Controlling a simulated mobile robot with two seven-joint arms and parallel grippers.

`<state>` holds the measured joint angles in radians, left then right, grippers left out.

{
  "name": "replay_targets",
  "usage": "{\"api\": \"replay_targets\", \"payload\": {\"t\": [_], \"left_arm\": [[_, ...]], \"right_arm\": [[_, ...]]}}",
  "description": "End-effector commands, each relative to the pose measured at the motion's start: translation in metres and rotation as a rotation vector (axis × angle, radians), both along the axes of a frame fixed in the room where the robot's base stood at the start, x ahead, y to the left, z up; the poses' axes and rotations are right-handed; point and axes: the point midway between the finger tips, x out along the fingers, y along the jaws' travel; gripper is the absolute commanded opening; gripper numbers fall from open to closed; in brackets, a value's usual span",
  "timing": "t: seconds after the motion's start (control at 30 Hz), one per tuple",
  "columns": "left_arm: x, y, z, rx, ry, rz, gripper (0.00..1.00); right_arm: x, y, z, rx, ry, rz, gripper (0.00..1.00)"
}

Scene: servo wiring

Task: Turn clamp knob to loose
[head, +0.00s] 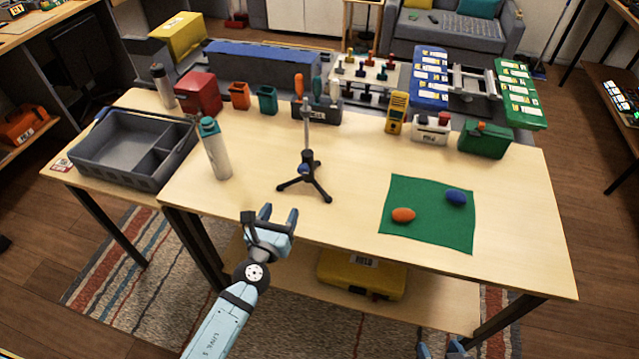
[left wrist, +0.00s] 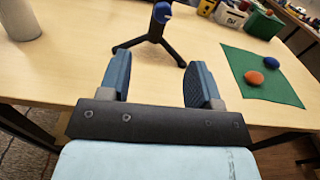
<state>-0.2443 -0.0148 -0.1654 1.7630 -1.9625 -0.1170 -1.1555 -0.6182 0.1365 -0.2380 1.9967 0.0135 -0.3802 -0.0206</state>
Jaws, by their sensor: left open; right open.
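A black tripod stand (head: 306,180) with a thin upright rod (head: 307,130) stands on the table. A blue clamp knob (head: 304,168) sits low on its post; the knob also shows at the top of the left wrist view (left wrist: 162,12). I cannot tell how the knob is turned. My left gripper (head: 279,213) is open and empty at the table's front edge, in front of the stand and apart from it. In the left wrist view its fingers (left wrist: 158,84) are spread below the tripod legs. My right gripper (head: 438,349) shows only partly at the bottom edge, open.
A white bottle with a teal cap (head: 216,150) stands left of the tripod. A green mat (head: 430,230) with an orange and a blue lump lies to the right. A grey divided tray (head: 130,150) is at the left. Boxes and racks line the back.

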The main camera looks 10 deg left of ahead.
Motion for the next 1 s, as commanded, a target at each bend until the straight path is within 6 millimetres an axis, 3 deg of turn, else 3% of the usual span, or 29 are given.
{"api": "replay_targets", "payload": {"t": [0.27, 0.7, 1.0], "left_arm": [[0.024, -0.003, 0.003, 0.079, -0.013, -0.006, 0.58], [0.113, -0.008, 0.003, 0.075, -0.013, -0.006, 0.58], [0.140, -0.009, 0.001, 0.075, -0.011, -0.006, 0.58]], "right_arm": [[0.004, -0.001, 0.005, -0.002, -0.010, 0.003, 0.61], [0.003, -0.006, 0.006, -0.010, -0.005, -0.006, 0.61], [0.001, -0.005, 0.005, -0.009, -0.001, -0.005, 0.61]]}}
